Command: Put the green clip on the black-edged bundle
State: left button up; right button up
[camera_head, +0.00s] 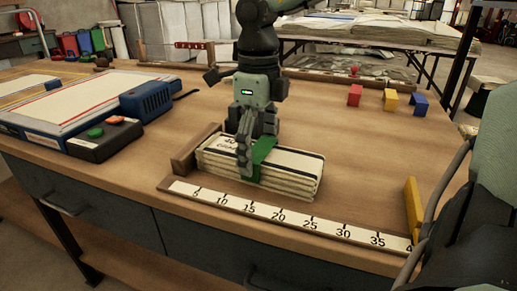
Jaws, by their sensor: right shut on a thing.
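The black-edged bundle (295,168) is a flat stack of pale folded cloth with a dark stripe along its top and dark lettering. It lies behind the ruler at the table's middle. The green clip (264,148) is over the bundle's top, with a green part reaching down its front side. My right gripper (245,160) points down over the bundle and is shut on the green clip. Its fingers hide part of the clip and the lettering, so I cannot tell how firmly the clip sits. My left gripper is not in view.
A ruler strip (280,216) runs along the front, with a wooden stop (192,152) at left and a yellow block (412,207) at right. Red (354,95), yellow (390,100) and blue (420,103) clips stand at back right. A button box (105,142) is at left.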

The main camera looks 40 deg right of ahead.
jog(key=o, duration=0.6)
notch_tip(320, 180, up, 12)
jog(key=shift+r, duration=0.1)
dwell(0.4)
